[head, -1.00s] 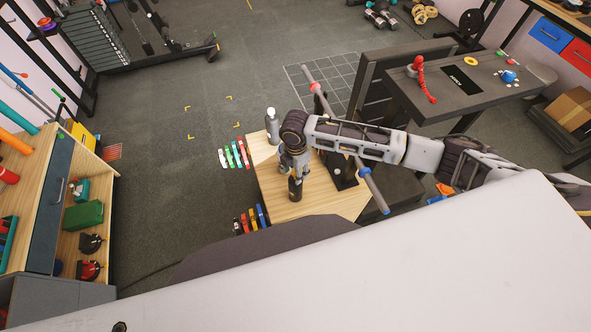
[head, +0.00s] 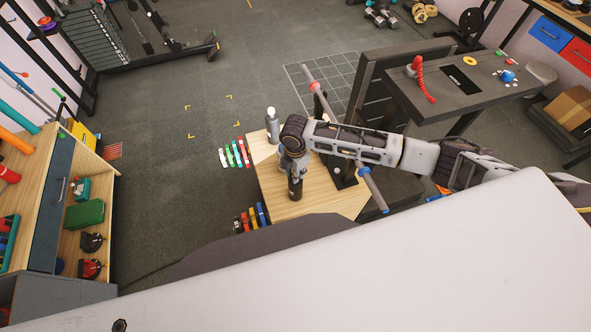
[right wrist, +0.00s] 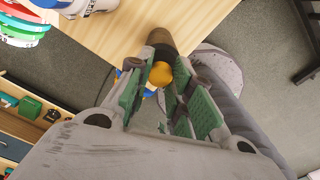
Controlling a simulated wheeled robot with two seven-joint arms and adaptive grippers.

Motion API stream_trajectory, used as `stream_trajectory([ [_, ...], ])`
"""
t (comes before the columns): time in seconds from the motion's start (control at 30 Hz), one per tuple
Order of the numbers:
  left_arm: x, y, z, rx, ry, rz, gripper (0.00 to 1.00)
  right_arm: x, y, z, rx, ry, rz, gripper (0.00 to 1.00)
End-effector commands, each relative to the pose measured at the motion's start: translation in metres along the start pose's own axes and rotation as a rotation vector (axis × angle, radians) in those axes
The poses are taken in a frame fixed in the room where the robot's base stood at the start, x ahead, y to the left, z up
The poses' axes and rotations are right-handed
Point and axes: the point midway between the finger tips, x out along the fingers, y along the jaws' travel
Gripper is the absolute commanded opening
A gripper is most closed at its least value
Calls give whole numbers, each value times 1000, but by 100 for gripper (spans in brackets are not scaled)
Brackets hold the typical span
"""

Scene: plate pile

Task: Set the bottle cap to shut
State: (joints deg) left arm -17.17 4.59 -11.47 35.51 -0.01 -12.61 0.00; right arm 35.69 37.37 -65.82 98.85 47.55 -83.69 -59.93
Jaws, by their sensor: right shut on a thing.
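A dark brown bottle (head: 295,190) stands on the wooden table below my right gripper (head: 294,173). In the right wrist view the bottle (right wrist: 161,40) shows past the fingertips, with a rounded orange-yellow cap (right wrist: 161,76) at its near end. My right gripper (right wrist: 165,84) has its green-padded fingers closed on this cap from both sides. The fingers partly hide the cap, so I cannot tell how far it is turned. A grey bottle with a white top (head: 272,125) stands apart at the table's back left corner. My left gripper is not in view.
The small wooden table (head: 318,205) has bare surface around the dark bottle. A shelf cabinet (head: 50,190) stands far left.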

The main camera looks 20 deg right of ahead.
Motion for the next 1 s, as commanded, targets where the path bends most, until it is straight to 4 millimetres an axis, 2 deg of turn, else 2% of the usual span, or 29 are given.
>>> stream_trajectory([
  [0.17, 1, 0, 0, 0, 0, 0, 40, 3, -2, 0, 0, 0, -3, 0],
  [0.2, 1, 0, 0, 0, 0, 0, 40, 3, -2, 0, 0, 0, -4, 24],
  [0.37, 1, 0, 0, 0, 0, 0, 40, 3, -2, 0, 0, 0, -3, 45],
  [0.77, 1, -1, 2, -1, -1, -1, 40, 0, -1, 0, 0, 0, -1, 46],
  [1.0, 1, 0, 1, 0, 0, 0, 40, -15, 0, 0, 1, 0, 1, 46],
])
